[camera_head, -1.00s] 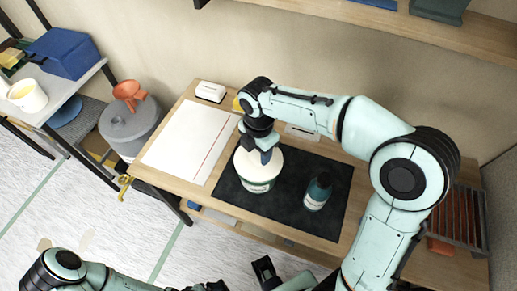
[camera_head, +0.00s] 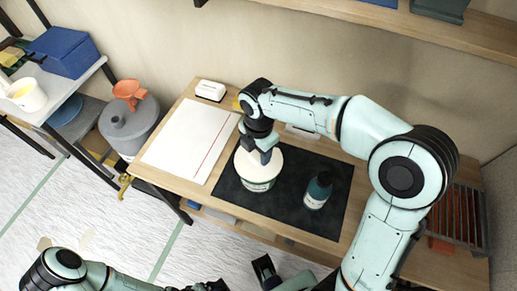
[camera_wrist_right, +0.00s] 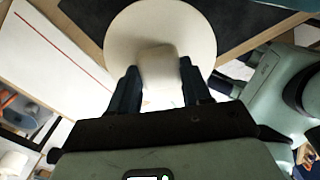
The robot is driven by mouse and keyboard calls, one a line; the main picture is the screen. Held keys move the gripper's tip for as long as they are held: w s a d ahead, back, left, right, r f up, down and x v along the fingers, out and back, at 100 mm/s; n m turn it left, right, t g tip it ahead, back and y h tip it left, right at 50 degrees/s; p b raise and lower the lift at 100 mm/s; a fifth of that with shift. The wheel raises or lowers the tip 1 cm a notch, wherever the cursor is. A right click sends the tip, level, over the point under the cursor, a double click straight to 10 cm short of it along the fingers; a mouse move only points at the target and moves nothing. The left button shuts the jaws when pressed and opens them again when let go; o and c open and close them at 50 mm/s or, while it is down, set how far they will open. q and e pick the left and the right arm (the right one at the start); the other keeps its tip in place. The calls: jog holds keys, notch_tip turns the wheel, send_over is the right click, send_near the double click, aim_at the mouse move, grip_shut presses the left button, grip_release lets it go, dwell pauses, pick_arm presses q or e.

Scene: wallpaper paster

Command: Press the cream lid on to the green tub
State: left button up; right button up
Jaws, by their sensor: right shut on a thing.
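The green tub (camera_head: 257,185) stands upright on the dark mat, with a pale band and green on its side. The round cream lid (camera_head: 271,173) lies over its mouth; I cannot tell whether it is fully seated. My right gripper (camera_head: 262,152) comes down from above and is shut on the lid's raised knob. In the right wrist view the two fingers are either side of the pale knob (camera_wrist_right: 159,68), with the lid (camera_wrist_right: 125,38) around it. My left gripper (camera_head: 263,268) is partly visible at the bottom edge, away from the tub, and its jaw opening is unclear.
A dark teal bottle (camera_head: 318,190) stands right of the tub on the mat (camera_head: 290,215). A white sheet (camera_head: 190,140) with a red line lies to the left. A white block (camera_head: 211,90) sits at the back, and a slatted rack (camera_head: 460,215) is at the far right.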

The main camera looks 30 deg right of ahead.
aim_at(258, 154)
jog(key=shift+f+b, duration=0.4)
jog(key=shift+f, duration=0.3)
jog(key=o, duration=1.1)
notch_tip(258, 154, up, 13)
jog(key=shift+r+p, duration=0.2)
jog(key=shift+p, duration=1.05)
